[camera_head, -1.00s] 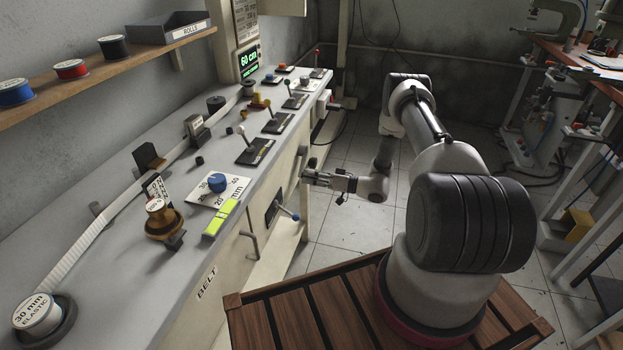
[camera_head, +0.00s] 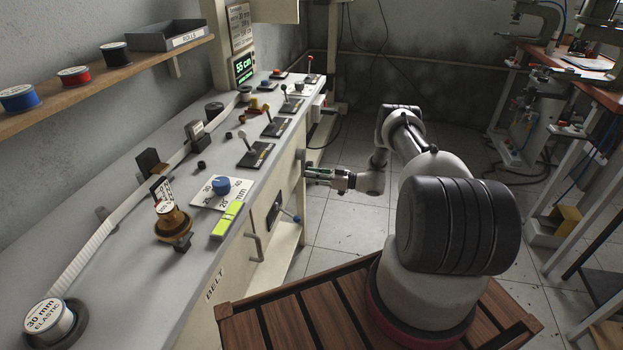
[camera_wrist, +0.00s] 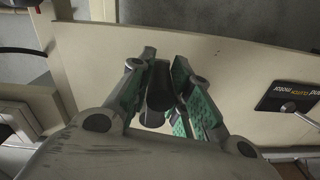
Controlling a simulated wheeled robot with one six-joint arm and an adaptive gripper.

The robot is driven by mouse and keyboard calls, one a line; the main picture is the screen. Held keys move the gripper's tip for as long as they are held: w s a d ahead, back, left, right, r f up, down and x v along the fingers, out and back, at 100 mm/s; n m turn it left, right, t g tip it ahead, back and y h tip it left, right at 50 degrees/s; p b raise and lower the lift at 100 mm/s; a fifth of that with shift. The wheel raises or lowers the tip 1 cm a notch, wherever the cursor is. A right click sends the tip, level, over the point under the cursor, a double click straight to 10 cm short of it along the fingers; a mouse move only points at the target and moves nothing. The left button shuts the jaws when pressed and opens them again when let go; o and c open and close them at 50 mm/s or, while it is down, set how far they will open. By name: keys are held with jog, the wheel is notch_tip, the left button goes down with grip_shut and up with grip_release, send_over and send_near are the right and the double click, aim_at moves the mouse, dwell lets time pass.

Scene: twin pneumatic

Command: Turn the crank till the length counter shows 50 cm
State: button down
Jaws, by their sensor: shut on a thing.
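The length counter (camera_head: 244,68) is a dark display with green digits on the post behind the bench. It reads 55 cm. My gripper (camera_head: 310,174) is at the front face of the bench, at the end of my outstretched arm. In the wrist view my gripper (camera_wrist: 160,100) has its green-padded fingers shut on a dark cylindrical handle (camera_wrist: 160,92), which appears to be the crank's. The rest of the crank is hidden by the fingers and cannot be made out in the head view.
A black motor switch plate (camera_wrist: 289,95) lies right of my fingers in the wrist view. The bench top (camera_head: 120,270) carries a white elastic strip and several levers.

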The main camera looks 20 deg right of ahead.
jog(key=shift+w+d+r, duration=0.2)
jog(key=shift+w+d, duration=0.35)
jog(key=shift+w, duration=0.15)
jog(key=shift+w+d+r, duration=0.15)
jog(key=shift+w+d, duration=0.4)
jog(key=shift+w, duration=0.1)
jog(key=c, duration=1.3)
grip_release()
jog(key=shift+f, duration=0.15)
jog(key=shift+s, duration=0.1)
jog(key=shift+a, duration=0.1)
jog(key=v, duration=1.2)
jog(key=shift+s, duration=0.15)
